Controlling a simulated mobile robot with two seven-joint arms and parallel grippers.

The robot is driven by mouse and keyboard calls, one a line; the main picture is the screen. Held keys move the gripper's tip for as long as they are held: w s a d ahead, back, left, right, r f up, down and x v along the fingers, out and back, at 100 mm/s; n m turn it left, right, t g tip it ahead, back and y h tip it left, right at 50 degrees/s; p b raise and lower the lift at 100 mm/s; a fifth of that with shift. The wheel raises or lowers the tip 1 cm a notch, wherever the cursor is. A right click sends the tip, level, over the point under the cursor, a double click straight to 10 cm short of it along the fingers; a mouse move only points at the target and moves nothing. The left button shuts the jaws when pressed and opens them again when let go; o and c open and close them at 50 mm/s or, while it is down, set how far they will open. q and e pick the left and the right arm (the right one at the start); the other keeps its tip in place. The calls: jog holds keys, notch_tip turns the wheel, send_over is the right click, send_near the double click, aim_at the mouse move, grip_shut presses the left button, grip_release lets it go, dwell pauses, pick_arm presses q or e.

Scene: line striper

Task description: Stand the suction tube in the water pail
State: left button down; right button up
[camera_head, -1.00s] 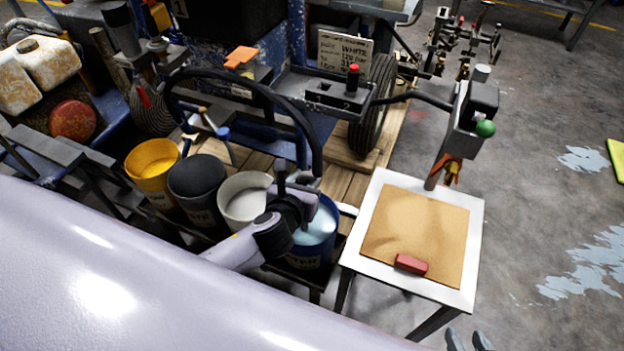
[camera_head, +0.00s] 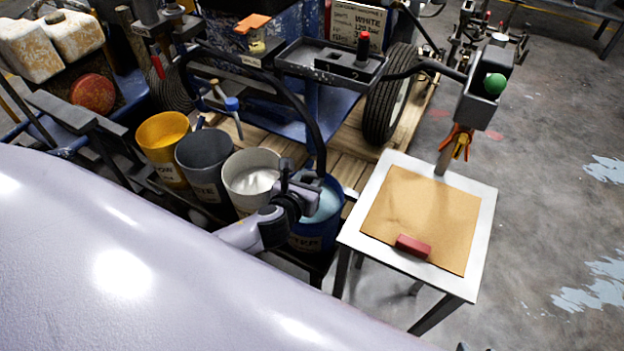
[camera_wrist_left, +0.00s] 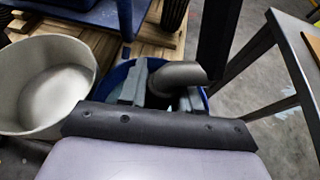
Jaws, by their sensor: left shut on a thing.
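The suction tube (camera_head: 308,118) is a black hose that arches over from the striper and comes down at the blue water pail (camera_head: 318,241). My left gripper (camera_head: 308,183) is at the pail's mouth, shut on the tube near its end. In the left wrist view, the left gripper's fingers (camera_wrist_left: 146,88) are beside the tube's bent grey part (camera_wrist_left: 180,74), with the pail's blue rim (camera_wrist_left: 117,73) around them. The tube's lower end is hidden, so I cannot tell how deep it reaches or whether it touches the pail. My right gripper is not in view.
A white pail (camera_head: 250,172), a dark grey pail (camera_head: 203,165) and a yellow pail (camera_head: 163,137) stand in a row left of the water pail. A white table (camera_head: 360,235) with a brown board (camera_head: 424,215) and red block (camera_head: 413,246) stands close on the right.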

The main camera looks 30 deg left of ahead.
pick_arm(q)
jog(key=shift+w+r, duration=0.1)
jog(key=c, duration=0.7)
grip_release()
jog(key=p+v, duration=0.2)
jog(key=v, duration=0.5)
